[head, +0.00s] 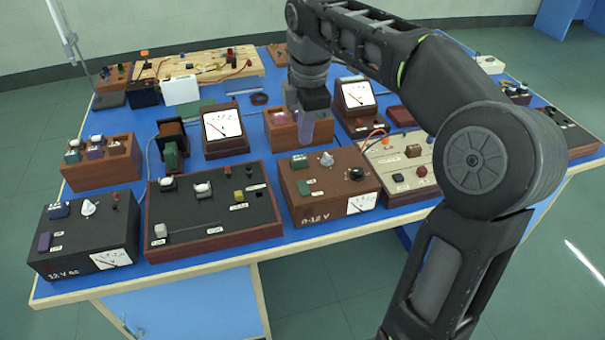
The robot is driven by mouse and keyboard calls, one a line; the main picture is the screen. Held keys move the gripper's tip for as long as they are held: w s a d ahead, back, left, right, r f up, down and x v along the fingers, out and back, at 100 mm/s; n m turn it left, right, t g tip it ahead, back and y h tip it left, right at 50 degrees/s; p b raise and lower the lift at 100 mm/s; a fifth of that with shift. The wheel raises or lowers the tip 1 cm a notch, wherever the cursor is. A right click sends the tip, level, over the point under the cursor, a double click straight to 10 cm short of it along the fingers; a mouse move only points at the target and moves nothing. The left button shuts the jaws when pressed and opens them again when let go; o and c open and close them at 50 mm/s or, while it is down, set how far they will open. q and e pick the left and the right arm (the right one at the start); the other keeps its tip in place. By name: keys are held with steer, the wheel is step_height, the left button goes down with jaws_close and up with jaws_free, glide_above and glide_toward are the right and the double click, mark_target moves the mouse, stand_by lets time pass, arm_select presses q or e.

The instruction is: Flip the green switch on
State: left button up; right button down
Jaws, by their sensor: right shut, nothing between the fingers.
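The green switch (304,187) sits on the dark top of a brown power box (330,210) marked 0-12 V, at the front middle of the bench. It is small, and I cannot tell which way it is tipped. My right gripper (307,140) comes down from above, behind this box in the picture. It is shut and empty, its fingertips beyond the green switch and apart from it. A pale purple shape shows at its fingertips. My left gripper is not in view.
The same box has a white knob (326,158) and a black knob (356,173). A wide switch panel (210,215) stands to its left, a beige panel (402,165) to its right. A wooden block (283,130) and meters (222,125) stand behind.

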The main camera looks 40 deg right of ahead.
mark_target(302, 183)
steer(key=f, duration=0.4)
steer(key=w+f, duration=0.1)
steer(key=f, duration=0.9)
steer(key=shift+w+d+b, duration=0.3)
steer(key=shift+w+d, duration=0.05)
